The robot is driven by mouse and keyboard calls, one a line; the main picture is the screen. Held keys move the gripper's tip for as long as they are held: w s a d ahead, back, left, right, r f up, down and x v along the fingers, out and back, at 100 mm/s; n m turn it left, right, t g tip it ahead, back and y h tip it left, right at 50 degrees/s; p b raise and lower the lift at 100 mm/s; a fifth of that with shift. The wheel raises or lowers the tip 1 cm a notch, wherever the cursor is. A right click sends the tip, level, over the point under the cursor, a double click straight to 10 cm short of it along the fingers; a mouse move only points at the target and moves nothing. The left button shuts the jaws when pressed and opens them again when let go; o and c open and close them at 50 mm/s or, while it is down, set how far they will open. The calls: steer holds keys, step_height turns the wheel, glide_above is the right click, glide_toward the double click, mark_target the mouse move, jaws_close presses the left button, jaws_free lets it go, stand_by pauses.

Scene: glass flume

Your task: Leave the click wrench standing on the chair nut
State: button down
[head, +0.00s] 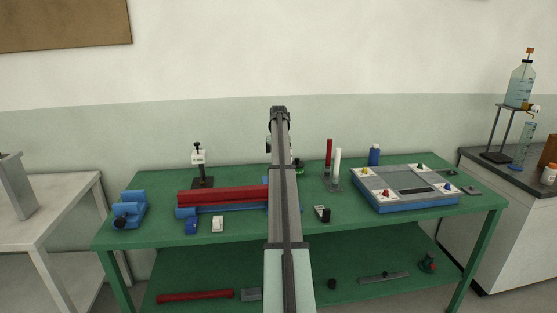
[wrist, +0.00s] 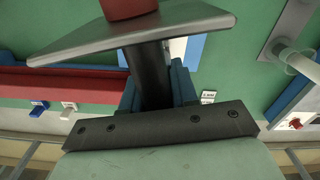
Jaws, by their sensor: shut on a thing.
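My gripper (wrist: 135,32) fills the middle of the wrist view, with a dark bar, a dark post and a wide grey plate. It is shut. A red rounded piece (wrist: 130,8) shows at its far end, cut off by the frame edge; it looks like part of the click wrench. The rest of the wrench is hidden. In the head view my arm runs up the middle and hides the jaws and what they hold. I cannot make out the chair nut; my arm covers the middle of the bench. Whether the wrench touches anything cannot be told.
To the right stand a red rod (head: 329,153) and a white rod (head: 337,165), then a blue-edged panel box (head: 405,203). A black stand (head: 202,182) is behind the bar.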

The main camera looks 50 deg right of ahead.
steer(key=shift+f, duration=1.05)
stand_by(0.5)
steer(key=c, duration=0.8)
jaws_free()
steer(key=shift+f, duration=0.1)
step_height(320, 180, up, 14)
